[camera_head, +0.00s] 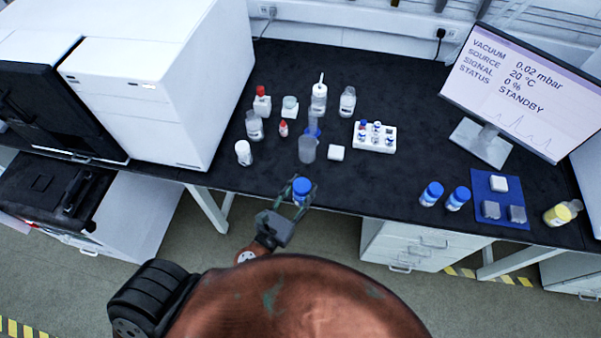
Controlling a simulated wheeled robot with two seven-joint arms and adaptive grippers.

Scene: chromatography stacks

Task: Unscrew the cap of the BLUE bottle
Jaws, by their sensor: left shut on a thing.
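My left gripper (299,192) is at the front edge of the black bench, left of centre. Its fingers are shut around a blue-capped item (302,185). The blue top shows between the fingers; what is below it is mostly hidden, so I cannot tell whether the grip is on the cap or the body. Two other bottles with blue caps, one (431,194) and another (458,198), stand side by side on the bench to the right, near its front edge. My right gripper is not in view.
Several small bottles and vials, including a red-capped bottle (262,103), stand behind my gripper. A white vial rack (374,137) is right of them. A blue mat (483,213), yellow bottle (561,212) and monitor (520,90) are at right. A white instrument (205,90) stands left.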

